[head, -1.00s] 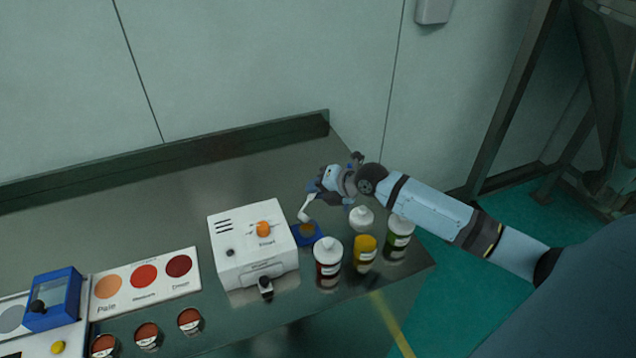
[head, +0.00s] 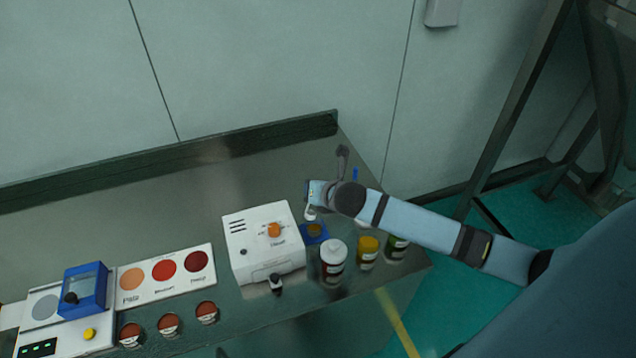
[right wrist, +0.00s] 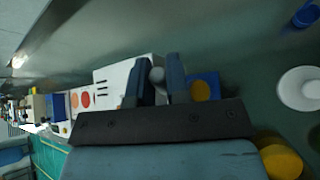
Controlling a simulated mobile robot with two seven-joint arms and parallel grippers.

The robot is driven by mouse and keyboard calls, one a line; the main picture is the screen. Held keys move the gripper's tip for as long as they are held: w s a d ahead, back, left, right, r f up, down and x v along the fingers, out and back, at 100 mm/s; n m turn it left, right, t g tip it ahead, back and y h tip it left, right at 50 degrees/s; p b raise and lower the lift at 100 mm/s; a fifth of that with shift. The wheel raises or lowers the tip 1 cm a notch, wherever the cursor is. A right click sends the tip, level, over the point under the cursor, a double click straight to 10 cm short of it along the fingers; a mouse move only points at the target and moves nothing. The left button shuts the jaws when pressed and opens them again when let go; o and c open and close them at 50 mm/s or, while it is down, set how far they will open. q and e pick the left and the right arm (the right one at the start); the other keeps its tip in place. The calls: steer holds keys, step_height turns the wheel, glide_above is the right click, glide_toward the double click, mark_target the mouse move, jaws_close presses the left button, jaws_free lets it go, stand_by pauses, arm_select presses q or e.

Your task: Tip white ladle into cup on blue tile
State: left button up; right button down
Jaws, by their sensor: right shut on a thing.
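The blue tile (head: 324,236) lies on the table just right of the white machine. A small cup (head: 314,230) with orange-brown contents sits on it; the cup also shows in the right wrist view (right wrist: 201,90). My right gripper (head: 313,200) is above the tile's back edge, shut on the white ladle (head: 310,215). The ladle shows as a pale rounded piece between the fingers in the right wrist view (right wrist: 157,75). Its bowl's contents and exact tilt cannot be made out. My left gripper is not in view.
The white machine (head: 250,250) with an orange knob stands close left of the tile. A white-lidded jar (head: 333,262), a yellow-topped jar (head: 368,250) and a green jar (head: 397,247) stand to the right. A colour card (head: 205,245) lies left.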

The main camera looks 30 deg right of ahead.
mark_target(308, 206)
steer(key=shift+s+a+r+n+t+h+p, duration=0.2)
steer(key=shift+a+r+n+t+h+p, duration=0.1)
steer(key=shift+a+r+n+h+p, duration=0.25)
steer(key=shift+s+a+r+n+t+h+p, duration=0.15)
steer(key=shift+a+r+n+t+h+p, duration=0.2)
steer(key=shift+a+r+n+h, duration=0.25)
steer(key=shift+s+a+r+n+t+h, duration=0.1)
steer(key=shift+a+r+n+t+h, duration=0.15)
steer(key=shift+a+r+n, duration=0.15)
steer(key=shift+f, duration=0.1)
